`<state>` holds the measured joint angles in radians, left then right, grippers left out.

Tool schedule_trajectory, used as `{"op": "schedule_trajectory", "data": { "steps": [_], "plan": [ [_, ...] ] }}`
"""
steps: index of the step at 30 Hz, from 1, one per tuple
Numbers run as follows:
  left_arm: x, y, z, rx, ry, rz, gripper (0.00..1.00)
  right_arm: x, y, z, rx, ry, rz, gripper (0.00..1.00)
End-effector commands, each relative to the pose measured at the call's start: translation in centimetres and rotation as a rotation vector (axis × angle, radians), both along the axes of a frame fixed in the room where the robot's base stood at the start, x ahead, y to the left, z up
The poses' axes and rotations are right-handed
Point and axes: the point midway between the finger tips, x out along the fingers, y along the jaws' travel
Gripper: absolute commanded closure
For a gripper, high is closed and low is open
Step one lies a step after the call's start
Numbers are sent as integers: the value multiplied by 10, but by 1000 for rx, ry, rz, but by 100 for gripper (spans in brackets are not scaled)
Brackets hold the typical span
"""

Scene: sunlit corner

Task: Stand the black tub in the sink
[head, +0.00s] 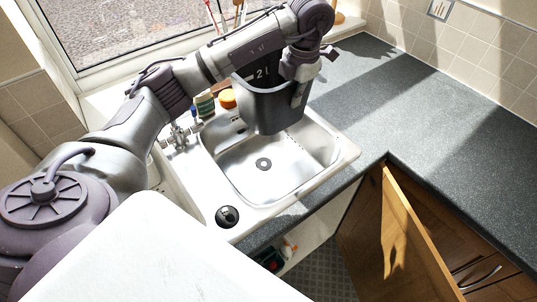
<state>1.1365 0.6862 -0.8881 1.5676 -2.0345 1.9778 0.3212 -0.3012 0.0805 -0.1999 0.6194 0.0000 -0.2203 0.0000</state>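The black tub (271,109), marked "2 L", hangs upright over the back part of the sink (235,172). I cannot tell exactly how far the tub's bottom is above the basin floor. My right gripper is out of view.
A tap (180,136) stands at the sink's left edge. A green jar (204,104) and an orange item (227,98) stand behind the sink. Grey worktop (420,130) to the right is clear. A wooden cupboard door (415,240) hangs open below.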

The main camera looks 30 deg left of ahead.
Motion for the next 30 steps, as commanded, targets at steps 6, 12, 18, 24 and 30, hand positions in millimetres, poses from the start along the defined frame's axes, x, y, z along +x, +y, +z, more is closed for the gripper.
{"op": "schedule_trajectory", "data": {
  "steps": [6,12,18,24,30],
  "plan": [
    [1,1,-51,1,0,1,100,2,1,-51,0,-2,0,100],
    [-1,1,-121,0,9,0,100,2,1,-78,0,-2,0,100],
    [1,1,-177,0,3,1,100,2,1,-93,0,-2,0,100],
    [1,1,-202,1,3,2,100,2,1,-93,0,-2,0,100],
    [1,1,-238,0,4,1,100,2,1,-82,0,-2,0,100]
  ]
}}
